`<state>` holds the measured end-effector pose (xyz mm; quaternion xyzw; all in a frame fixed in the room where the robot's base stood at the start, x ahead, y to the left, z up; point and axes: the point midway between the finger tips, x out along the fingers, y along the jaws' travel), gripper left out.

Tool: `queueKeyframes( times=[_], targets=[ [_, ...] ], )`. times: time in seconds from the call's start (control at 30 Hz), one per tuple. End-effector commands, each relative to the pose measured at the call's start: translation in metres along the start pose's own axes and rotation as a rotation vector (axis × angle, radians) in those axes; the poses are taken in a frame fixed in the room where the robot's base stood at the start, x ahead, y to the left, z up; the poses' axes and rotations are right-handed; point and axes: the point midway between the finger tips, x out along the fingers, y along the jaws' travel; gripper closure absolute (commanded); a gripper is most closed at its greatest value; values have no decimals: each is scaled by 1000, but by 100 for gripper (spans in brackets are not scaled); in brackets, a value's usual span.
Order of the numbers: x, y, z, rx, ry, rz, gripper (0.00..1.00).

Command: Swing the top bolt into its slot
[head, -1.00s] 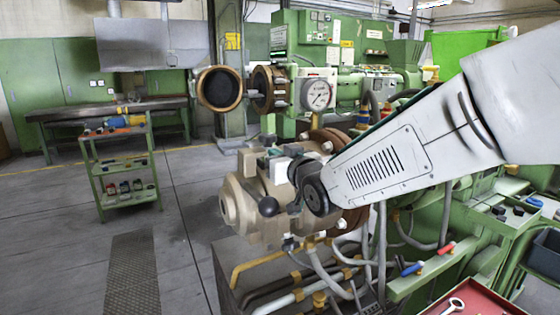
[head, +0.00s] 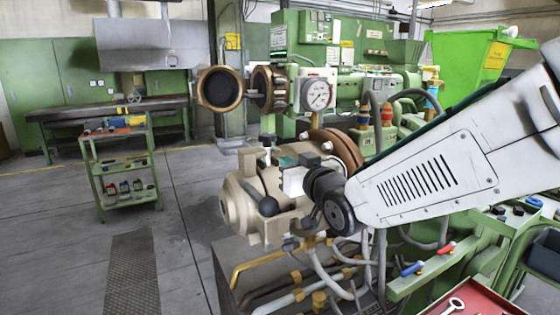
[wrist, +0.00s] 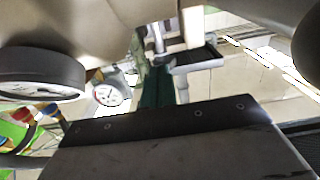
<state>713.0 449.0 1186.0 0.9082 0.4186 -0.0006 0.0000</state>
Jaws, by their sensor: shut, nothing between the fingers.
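The top bolt (head: 267,140) has a dark T-shaped head on a light stem. In the head view it stands roughly upright on top of the beige extruder head (head: 240,200). My gripper (head: 287,162) is just to the right of the bolt and a little below its head. It is shut and appears apart from the bolt. Its fingertips are hard to make out against the beige housing. In the wrist view my gripper (wrist: 158,42) reaches up towards the beige casting (wrist: 75,25). I cannot tell the bolt for sure in that view, and its slot is not clear.
A pressure gauge (head: 318,95) stands behind the extruder head, and a brown flange (head: 335,145) is close beside my wrist. A black ball handle (head: 265,206) sticks out in front. An open round brown-rimmed part (head: 219,89) is behind.

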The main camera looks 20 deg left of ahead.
Motion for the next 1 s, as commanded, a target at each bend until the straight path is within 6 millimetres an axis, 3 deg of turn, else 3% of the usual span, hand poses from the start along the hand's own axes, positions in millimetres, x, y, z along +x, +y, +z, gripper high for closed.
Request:
queueKeyframes(
  times=[0.17, 0.73, 1.0],
  targets=[
    [-7, 0, -1, 0, 2, 0, 100],
    [-63, 0, -1, -1, 1, -1, 100],
    [-71, 0, 0, -1, 1, -1, 100]
  ],
)
